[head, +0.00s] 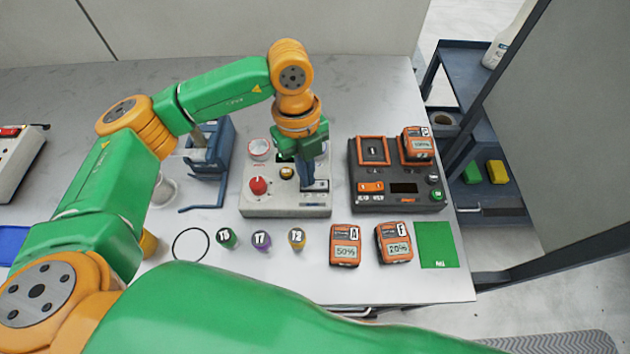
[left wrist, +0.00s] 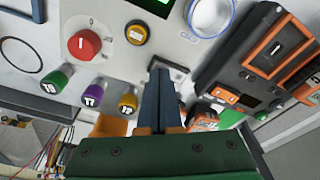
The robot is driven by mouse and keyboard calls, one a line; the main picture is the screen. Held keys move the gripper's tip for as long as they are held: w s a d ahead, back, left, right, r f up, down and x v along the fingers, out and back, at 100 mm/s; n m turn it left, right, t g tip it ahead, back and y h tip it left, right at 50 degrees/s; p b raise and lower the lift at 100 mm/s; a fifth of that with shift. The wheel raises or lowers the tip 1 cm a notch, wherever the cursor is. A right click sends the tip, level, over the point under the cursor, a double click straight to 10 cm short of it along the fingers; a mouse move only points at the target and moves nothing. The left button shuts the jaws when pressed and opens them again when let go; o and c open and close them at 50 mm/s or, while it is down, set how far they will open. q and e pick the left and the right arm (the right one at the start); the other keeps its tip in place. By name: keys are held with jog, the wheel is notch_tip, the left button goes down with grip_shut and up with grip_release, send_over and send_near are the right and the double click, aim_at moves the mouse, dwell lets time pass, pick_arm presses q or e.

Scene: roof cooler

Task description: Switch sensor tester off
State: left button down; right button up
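Two boxes with controls stand on the table, and no readable label tells me which is the sensor tester. The light grey box (head: 262,210) has a red knob (head: 258,186), which also shows in the left wrist view (left wrist: 84,44), with a gold cap beside it. The dark box (head: 425,205) has orange-framed slots and an orange rocker switch (head: 370,187). My left gripper (head: 306,183) points down over the right part of the grey box, right of the red knob. In the left wrist view its fingers (left wrist: 160,90) are together with nothing visible between them. My right gripper is out of view.
Green, purple and gold capped pieces (head: 261,240) stand in front of the grey box. Orange modules A (head: 346,246) and F (head: 394,243) lie in front of the dark box, near a green card (head: 437,245). A blue stand (head: 208,150) is left of the grey box.

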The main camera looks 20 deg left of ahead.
pick_arm(q)
notch_tip(320, 180, up, 7)
jog(key=p, duration=0.5)
dwell(0.4)
jog(key=shift+f, duration=0.1)
